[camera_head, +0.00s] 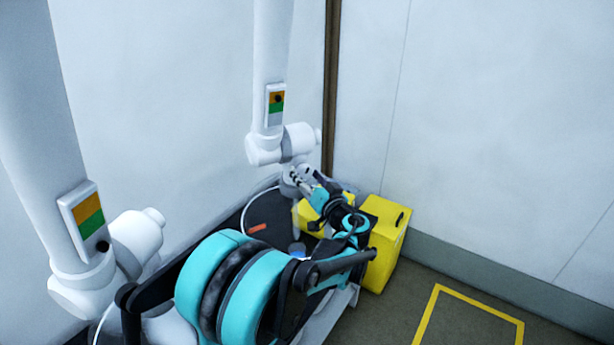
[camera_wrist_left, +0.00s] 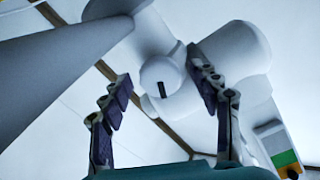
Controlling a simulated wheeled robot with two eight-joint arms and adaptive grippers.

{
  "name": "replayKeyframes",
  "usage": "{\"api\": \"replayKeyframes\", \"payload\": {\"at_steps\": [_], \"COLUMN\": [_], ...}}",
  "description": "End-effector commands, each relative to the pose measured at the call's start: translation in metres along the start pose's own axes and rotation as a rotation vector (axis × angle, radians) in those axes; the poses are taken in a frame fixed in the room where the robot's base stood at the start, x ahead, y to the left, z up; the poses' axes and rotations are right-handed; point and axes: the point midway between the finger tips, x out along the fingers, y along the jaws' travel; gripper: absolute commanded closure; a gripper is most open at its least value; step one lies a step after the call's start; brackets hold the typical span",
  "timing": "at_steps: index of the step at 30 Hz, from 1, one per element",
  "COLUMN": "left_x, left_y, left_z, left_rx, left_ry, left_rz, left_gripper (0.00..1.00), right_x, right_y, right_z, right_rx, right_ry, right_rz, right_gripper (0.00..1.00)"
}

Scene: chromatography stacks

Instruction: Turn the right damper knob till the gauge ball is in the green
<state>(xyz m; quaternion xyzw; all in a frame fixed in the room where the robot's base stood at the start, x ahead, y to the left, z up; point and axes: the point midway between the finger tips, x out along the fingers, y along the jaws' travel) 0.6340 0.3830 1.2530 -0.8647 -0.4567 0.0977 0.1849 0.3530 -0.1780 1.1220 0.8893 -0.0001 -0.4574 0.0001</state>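Below the gauge is the white damper body (camera_head: 285,144). My left gripper (camera_head: 297,177) is just below it in the head view. In the left wrist view my left gripper (camera_wrist_left: 160,95) is open, its two fingers apart. A round white knob (camera_wrist_left: 158,70) with a dark slot shows between and beyond the fingers; I cannot tell whether they touch it. My right gripper is not in view.
The left duct has its own gauge (camera_head: 84,218), with its black ball (camera_head: 103,246) below the green, and its own white knob (camera_head: 140,232). Yellow boxes (camera_head: 385,240) stand behind my left arm. A yellow-outlined floor area (camera_head: 470,325) is clear.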

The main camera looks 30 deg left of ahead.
Motion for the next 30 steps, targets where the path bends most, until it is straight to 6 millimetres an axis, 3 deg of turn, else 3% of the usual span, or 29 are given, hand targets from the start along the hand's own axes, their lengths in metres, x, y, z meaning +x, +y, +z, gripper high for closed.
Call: {"api": "replayKeyframes", "payload": {"at_steps": [1,6,12,23,30], "left_x": [-0.0001,-0.0003,-0.0004,-0.0003,-0.0003], "left_y": [0.0001,0.0001,0.0003,0.0005,0.0004], "left_z": [0.0000,-0.0001,0.0001,-0.0001,-0.0005], "left_rx": [0.000,0.000,0.036,0.389,0.422], "left_ry": [0.000,0.000,0.000,0.001,0.001], "left_rz": [0.000,0.000,0.000,0.000,0.000], "left_gripper": [0.49,0.88,0.88,0.88,0.88], "right_x": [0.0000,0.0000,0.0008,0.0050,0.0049], "right_y": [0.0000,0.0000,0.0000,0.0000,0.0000], "right_z": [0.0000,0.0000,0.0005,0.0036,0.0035], "right_rx": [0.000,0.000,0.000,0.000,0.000], "right_ry": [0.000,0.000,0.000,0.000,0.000], "right_rz": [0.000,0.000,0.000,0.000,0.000], "right_gripper": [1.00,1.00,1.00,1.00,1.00]}}
